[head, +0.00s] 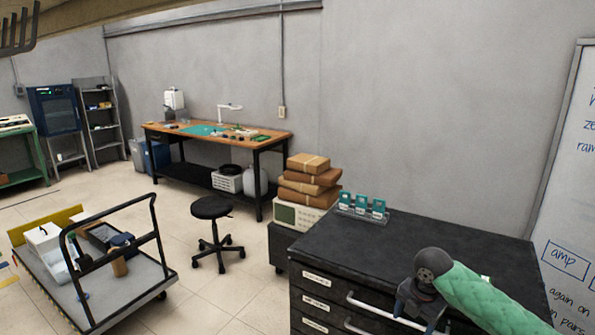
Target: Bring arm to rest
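My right arm, in a green quilted sleeve, comes in from the lower right of the head view and ends in a dark rounded joint. Below that joint is a grey end part, my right gripper (420,304), over the front edge of the black drawer cabinet (340,248). My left arm and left gripper are out of view.
Teal-and-white small items (361,204) stand in a rack at the cabinet's back left. A whiteboard (565,240) is at right. A loaded cart (140,275), black stool (211,207) and workbench (170,135) stand to the left. Boxes (310,178) are stacked behind the cabinet.

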